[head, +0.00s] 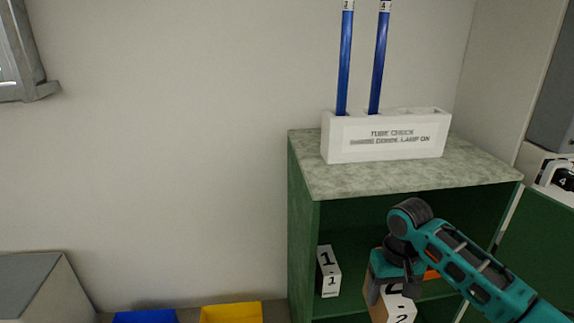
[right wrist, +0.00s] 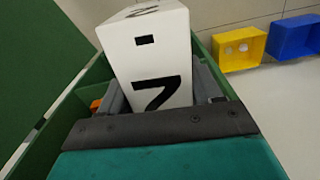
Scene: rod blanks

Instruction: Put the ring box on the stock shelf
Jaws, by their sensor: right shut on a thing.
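My right gripper (head: 392,279) is shut on a white box marked 2 (head: 401,307), in front of the opening of the green cabinet (head: 303,215). In the right wrist view the held box (right wrist: 158,62) sits between the two grey fingers, its black numeral facing the camera. One side of the box looks brown in the head view. No lettering I can read calls it the ring box. A white box marked 1 (head: 328,271) stands inside the cabinet at the left. My left gripper is not in view.
A white tube rack (head: 384,149) with two blue tubes stands on the cabinet's stone-like top (head: 320,181). A green door (head: 545,245) stands open at the right. A yellow bin (head: 231,312) and a blue bin (head: 145,317) are at lower left. Something orange (head: 432,274) lies inside, partly hidden.

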